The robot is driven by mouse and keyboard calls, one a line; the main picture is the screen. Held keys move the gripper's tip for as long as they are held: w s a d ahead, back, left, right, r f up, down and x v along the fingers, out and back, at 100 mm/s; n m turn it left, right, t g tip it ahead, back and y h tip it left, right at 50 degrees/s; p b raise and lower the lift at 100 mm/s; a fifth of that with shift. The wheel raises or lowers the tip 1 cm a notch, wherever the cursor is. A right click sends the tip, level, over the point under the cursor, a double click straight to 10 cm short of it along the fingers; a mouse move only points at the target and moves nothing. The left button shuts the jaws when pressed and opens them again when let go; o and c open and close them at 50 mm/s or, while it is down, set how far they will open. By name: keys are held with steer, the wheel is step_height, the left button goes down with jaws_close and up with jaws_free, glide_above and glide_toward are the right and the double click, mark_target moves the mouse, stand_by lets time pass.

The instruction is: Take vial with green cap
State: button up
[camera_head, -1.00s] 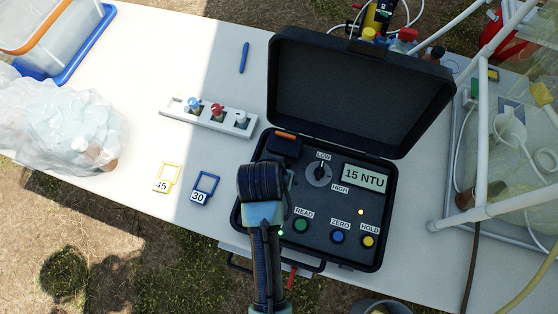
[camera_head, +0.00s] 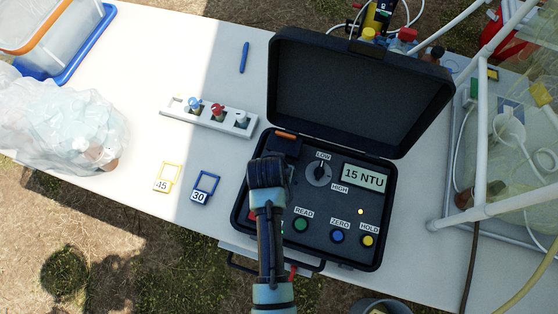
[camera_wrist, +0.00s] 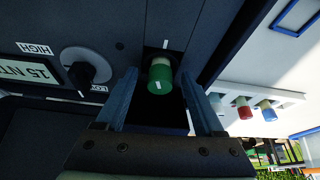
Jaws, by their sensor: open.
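The vial with the green cap (camera_wrist: 161,78) stands in the dark well of the turbidity meter, in the wrist view. Only its cap and a pale band above it show. My gripper (camera_wrist: 161,92) is open, with one finger on each side of the cap and a gap to both. In the head view, my gripper (camera_head: 267,170) is over the left part of the meter (camera_head: 320,262) and hides the vial.
The meter's lid (camera_head: 360,95) stands open behind; its display reads 15 NTU. A white rack (camera_head: 178,113) with blue, red and white caps lies to the left. Yellow 45 (camera_head: 168,177) and blue 30 frames (camera_head: 206,185) lie on the table. A white pipe frame (camera_head: 482,140) stands right.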

jaws_close()
steer(key=shift+r, duration=0.1)
stand_by(0.3)
